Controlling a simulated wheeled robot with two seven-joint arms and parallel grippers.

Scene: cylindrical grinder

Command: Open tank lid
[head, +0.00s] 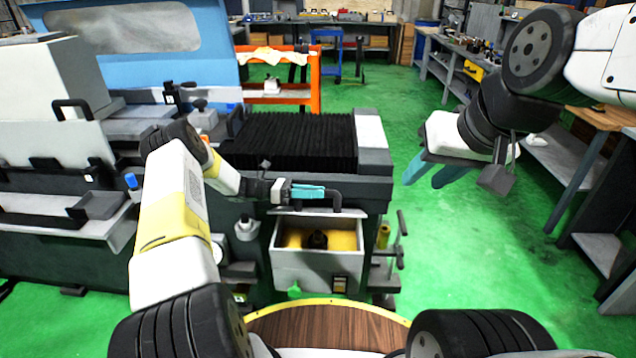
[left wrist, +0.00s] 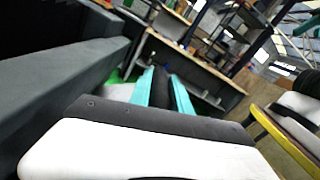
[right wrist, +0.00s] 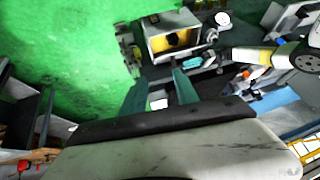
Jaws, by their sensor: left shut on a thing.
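The tank (head: 305,268) is a pale box with a yellow inside and a dark round part in it. It stands at the front of the grinder, and its inside is exposed. It also shows in the right wrist view (right wrist: 172,44). A thin pale edge (head: 345,213) above the opening looks like the raised lid, seen nearly edge-on. My left gripper (head: 308,192) is shut on the black handle (head: 335,198) above it. In the left wrist view, the dark handle bar (left wrist: 162,90) lies between the teal fingers. My right gripper (head: 435,172) is open and empty, raised right of the grinder.
The grinder's black bellows cover (head: 295,142) and grey body (head: 375,185) lie just behind the handle. Small valves and pipes (head: 400,240) stand right of the tank. An orange cart (head: 314,75) is behind. Green floor (head: 480,260) is free to the right, before a workbench (head: 590,185).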

